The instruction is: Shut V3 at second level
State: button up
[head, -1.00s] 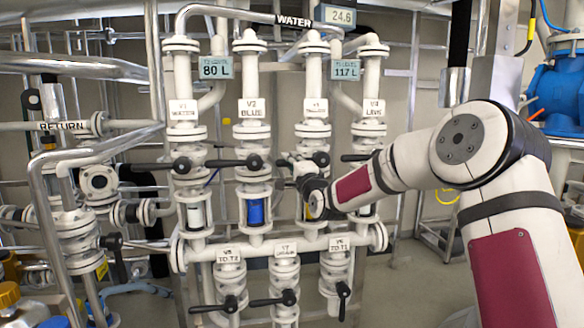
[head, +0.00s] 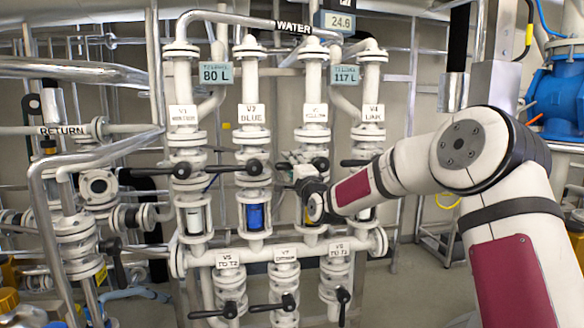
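V3 is the third valve from the left in the upper row, under a small label (head: 316,113) whose text is blurred. Its black hub (head: 320,164) shows just above my gripper. My gripper (head: 296,168) is in front of the V3 column, at the hub's left side, where the V3 lever would lie. The lever is mostly hidden behind my gripper, so I cannot tell its exact angle or whether the fingers touch it. The fingers are too small and dark to read. The V3 sight glass is largely covered by my wrist.
The V1 lever (head: 145,171) and V4 lever (head: 354,162) also lie level. Below are the V5 lever (head: 206,314), the V7 lever (head: 266,307) and the downward V6 lever (head: 342,312). Displays read 80 L (head: 215,74) and 117 L (head: 345,75).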

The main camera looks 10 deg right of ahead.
jog(key=v, duration=1.2)
jog(key=s+f+n+g+h, duration=0.1)
jog(key=s+f+n+g, duration=0.2)
jog(key=s, duration=1.9)
jog(key=s+d+f+n+g+h, duration=0.1)
jog(key=s+n+g, duration=1)
jog(key=s, duration=1.1)
notch_tip(320, 180, down, 2)
jog(key=shift+d+f+n+g+h, duration=0.25)
jog(key=shift+n+h, duration=0.35)
jog(key=shift+n, duration=0.4)
jog(key=shift+s, duration=0.1)
